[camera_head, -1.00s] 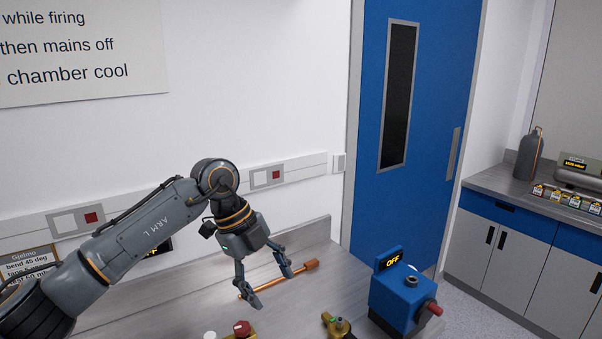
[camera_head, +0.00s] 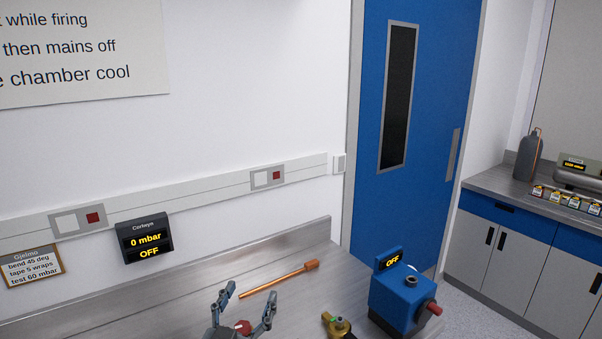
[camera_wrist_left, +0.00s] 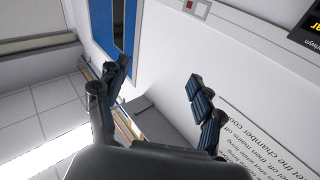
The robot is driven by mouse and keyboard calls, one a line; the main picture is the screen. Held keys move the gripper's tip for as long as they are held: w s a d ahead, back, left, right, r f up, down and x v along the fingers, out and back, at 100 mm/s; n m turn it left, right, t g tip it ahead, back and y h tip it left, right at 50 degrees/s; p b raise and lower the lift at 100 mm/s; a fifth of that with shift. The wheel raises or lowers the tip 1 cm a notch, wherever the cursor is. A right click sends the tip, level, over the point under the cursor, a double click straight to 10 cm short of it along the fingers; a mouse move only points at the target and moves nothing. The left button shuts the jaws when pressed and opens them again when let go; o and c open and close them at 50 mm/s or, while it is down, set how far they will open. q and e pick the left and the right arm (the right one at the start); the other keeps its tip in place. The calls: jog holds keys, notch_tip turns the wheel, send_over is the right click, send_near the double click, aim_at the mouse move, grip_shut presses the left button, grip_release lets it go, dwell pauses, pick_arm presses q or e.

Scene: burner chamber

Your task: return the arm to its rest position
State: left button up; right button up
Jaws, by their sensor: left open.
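My left gripper (camera_head: 246,296) shows at the bottom edge of the head view, its fingers open and pointing up the picture over the near part of the bench. It is empty. In the left wrist view its two fingers (camera_wrist_left: 155,85) are spread wide with nothing between them. The rest of my left arm is out of the head view. A copper rod with a wider end (camera_head: 280,280) lies on the bench beyond the gripper, apart from it. My right gripper is not in view.
A blue box (camera_head: 402,297) reading OFF stands at the bench's right end. A brass fitting (camera_head: 338,326) lies left of it. A red knob (camera_head: 243,327) is partly hidden behind my left fingers. A dark display (camera_head: 145,238) on the wall reads 0 mbar, OFF. The bench's back strip is clear.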

pick_arm(q)
jog(key=s+a+f+n+g+y, duration=0.1)
jog(key=s+a+f+g+y, duration=0.15)
jog(key=f, duration=0.35)
jog(key=s+a+f+n+g+y, duration=0.1)
jog(key=s+a+f+g, duration=0.15)
jog(key=a+f, duration=0.2)
jog(key=s+a+f+g, duration=0.2)
jog(key=s+f+g, duration=0.45)
jog(key=s, duration=0.65)
jog(key=s+a+f+g, duration=0.2)
jog(key=s+f+g, duration=0.2)
jog(key=s+f, duration=0.7)
notch_tip(320, 180, down, 35)
jog(key=s+g+b, duration=0.2)
jog(key=b, duration=1)
jog(key=s+a+f+b, duration=0.1)
jog(key=s+f+b, duration=0.2)
jog(key=f, duration=0.6)
jog(key=s+f+b, duration=0.3)
jog(key=s+f, duration=0.5)
jog(key=f, duration=0.1)
jog(key=s+a+f+b, duration=0.1)
jog(key=s+f+b, duration=0.3)
jog(key=s+f, duration=0.2)
notch_tip(320, 180, down, 3)
jog(key=shift+a+r+m+g, duration=0.1)
jog(key=shift+a+m+g, duration=0.25)
jog(key=shift+m, duration=0.05)
